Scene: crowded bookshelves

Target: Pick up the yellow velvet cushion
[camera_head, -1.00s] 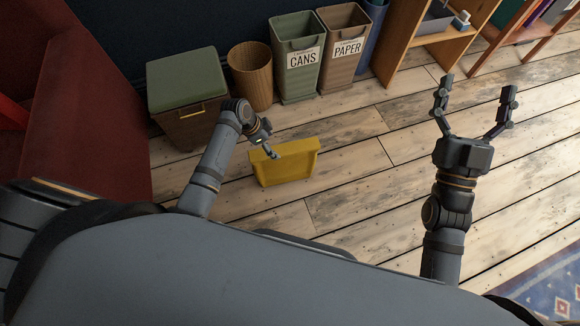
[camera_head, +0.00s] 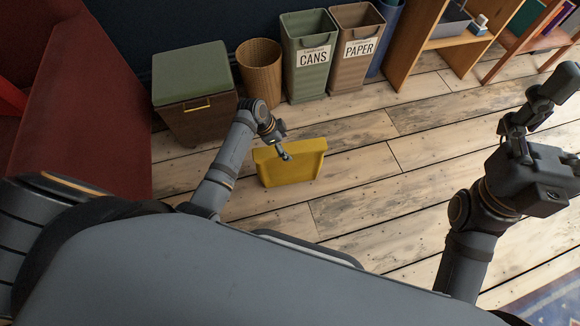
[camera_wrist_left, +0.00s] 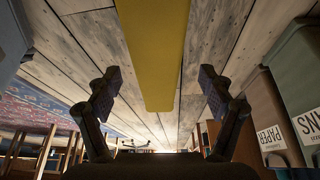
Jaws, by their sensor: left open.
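The yellow velvet cushion (camera_head: 292,170) stands on edge on the wooden floor, in the middle of the head view. My left gripper (camera_head: 284,153) is at its upper edge, partly in front of it. In the left wrist view the cushion (camera_wrist_left: 153,50) shows as a long yellow band between the two spread fingers of my left gripper (camera_wrist_left: 158,88). Gaps show on both sides, so the jaws are open and not closed on it. My right gripper (camera_head: 545,110) is at the right edge of the head view, turned sideways, away from the cushion; its opening is unclear.
A green-topped storage box (camera_head: 192,90), a wooden basket (camera_head: 260,72), a CANS bin (camera_head: 310,60) and a PAPER bin (camera_head: 357,50) line the wall behind. A red sofa (camera_head: 80,110) is at left. Floor right of the cushion is clear.

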